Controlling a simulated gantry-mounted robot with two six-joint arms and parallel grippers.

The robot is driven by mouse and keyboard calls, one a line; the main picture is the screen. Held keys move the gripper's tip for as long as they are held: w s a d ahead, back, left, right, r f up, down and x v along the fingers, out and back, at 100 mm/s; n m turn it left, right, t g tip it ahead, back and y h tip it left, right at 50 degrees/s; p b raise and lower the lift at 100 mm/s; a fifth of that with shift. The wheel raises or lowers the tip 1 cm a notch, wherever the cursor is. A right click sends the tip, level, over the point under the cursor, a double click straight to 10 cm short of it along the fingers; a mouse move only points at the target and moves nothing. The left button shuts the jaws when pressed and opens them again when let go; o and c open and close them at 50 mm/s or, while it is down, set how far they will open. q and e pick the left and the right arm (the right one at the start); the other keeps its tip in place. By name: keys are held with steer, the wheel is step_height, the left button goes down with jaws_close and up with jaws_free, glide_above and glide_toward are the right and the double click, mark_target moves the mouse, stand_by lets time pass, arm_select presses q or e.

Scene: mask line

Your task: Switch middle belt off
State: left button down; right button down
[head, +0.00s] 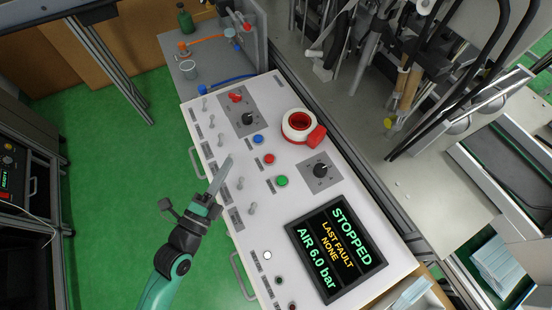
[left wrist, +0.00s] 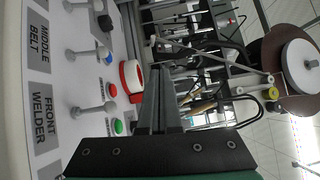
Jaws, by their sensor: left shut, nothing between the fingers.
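The white control panel (head: 225,222) carries a row of grey toggle switches along its left side. In the head view the labels are too small to read. My left gripper (head: 227,162) is shut and empty, its fingertips over the toggle row. Its fingers also show in the left wrist view (left wrist: 158,75). My right gripper is not in view.
Blue (head: 258,139), red (head: 269,159) and green (head: 281,181) buttons stand right of the toggles. The panel's screen (head: 337,248) reads STOPPED, LAST FAULT NONE, AIR 6.0 bar.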

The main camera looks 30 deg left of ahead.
arm_select(q)
steer(key=shift+g, duration=0.6)
steer(key=s+f, duration=0.1)
steer(key=f, duration=0.1)
steer(key=s+f, duration=0.1)
steer(key=f, duration=0.1)
steer(key=shift+s+d, duration=0.15)
steer(key=shift+s, duration=0.15)
steer(key=shift+s+a+f+g, duration=0.2)
steer(key=shift+s+a+f, duration=0.05)
steer(key=shift+s+f, duration=0.35)
steer(key=shift+s+a+f+g, duration=0.2)
steer(key=shift+s+a+f, duration=0.05)
steer(key=shift+s+f, duration=0.35)
steer(key=shift+a+n+y, duration=0.15)
steer(key=shift+n+y, duration=0.15)
steer(key=shift+w, duration=0.1)
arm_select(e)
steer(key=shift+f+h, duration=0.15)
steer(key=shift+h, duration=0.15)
